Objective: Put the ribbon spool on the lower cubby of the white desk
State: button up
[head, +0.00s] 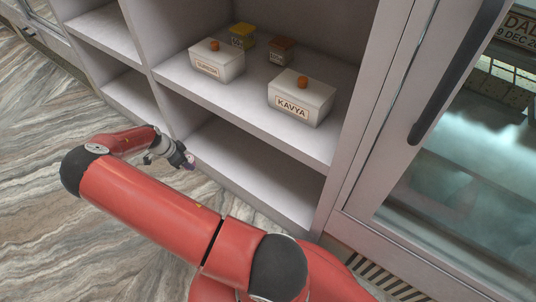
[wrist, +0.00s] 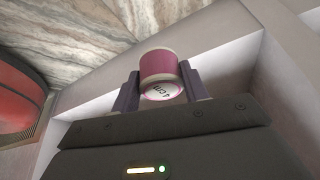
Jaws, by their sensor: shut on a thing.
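The ribbon spool (wrist: 158,66) is wound in pink with pale ends, and dark lettering shows on one end in the wrist view. My gripper (wrist: 160,84) is shut on it, with a dark finger on each side. In the head view my gripper (head: 188,163) is at the front left opening of the lower cubby (head: 260,165) of the white desk. Only a small pinkish bit of the spool (head: 191,160) shows there. The visible floor of the lower cubby looks empty; my arm covers part of the view near its front.
The shelf above holds two white boxes with orange knobs, one labelled KAVYA (head: 300,100) and one to its left (head: 217,65). A yellow box (head: 242,37) and a brown box (head: 282,50) stand behind. A glass door with a black handle (head: 455,75) is at right.

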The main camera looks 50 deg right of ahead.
jog(key=shift+w+a+f+m, duration=0.1)
jog(key=shift+w+a+m, duration=0.05)
jog(key=shift+w+m, duration=0.15)
jog(key=shift+s+d, duration=0.1)
jog(key=shift+d, duration=0.25)
jog(key=s+d, duration=0.1)
jog(key=d, duration=0.4)
jog(key=s+d, duration=0.2)
jog(key=d, duration=0.3)
jog(key=s+d, duration=0.1)
jog(key=d, duration=0.4)
jog(key=shift+s+d+b, duration=0.2)
jog(key=shift+d+b, duration=0.1)
jog(key=x, duration=0.3)
jog(key=shift+a+f, duration=0.1)
jog(key=shift+a, duration=0.1)
jog(key=shift+f, duration=0.2)
jog(key=shift+f+b, duration=0.2)
jog(key=shift+b, duration=0.25)
jog(key=o, duration=1)
jog(key=shift+r, duration=0.1)
